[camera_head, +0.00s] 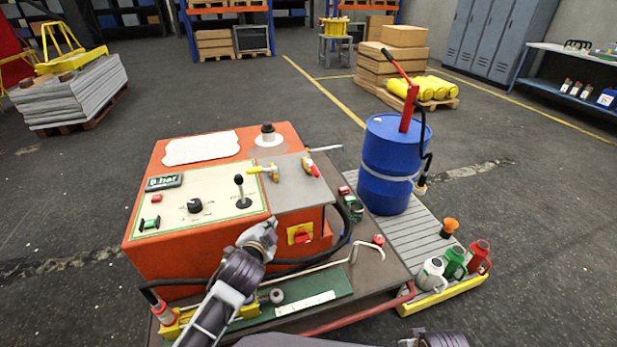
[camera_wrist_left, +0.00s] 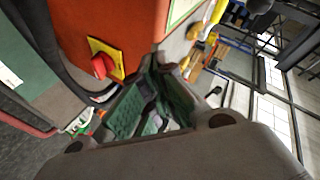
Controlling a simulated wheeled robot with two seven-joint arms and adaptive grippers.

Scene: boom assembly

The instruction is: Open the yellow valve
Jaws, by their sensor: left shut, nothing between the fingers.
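The yellow valve (camera_head: 264,171) sits on the grey top plate of the orange machine (camera_head: 190,255), its yellow handle lying roughly level and pointing left. A second valve with a red handle (camera_head: 311,167) is to its right. My left gripper (camera_head: 266,229) is shut and empty, in front of the machine's front edge and below the yellow valve, apart from it. In the left wrist view its green-padded fingers (camera_wrist_left: 153,105) are together. A yellow handle (camera_wrist_left: 216,12) shows at the top there, probably the yellow valve.
A black lever (camera_head: 240,190) stands up left of the yellow valve. A red switch on a yellow plate (camera_head: 300,234) is on the machine's front, right of my gripper. Black hoses run below it. A blue drum (camera_head: 388,165) with a red pump stands to the right.

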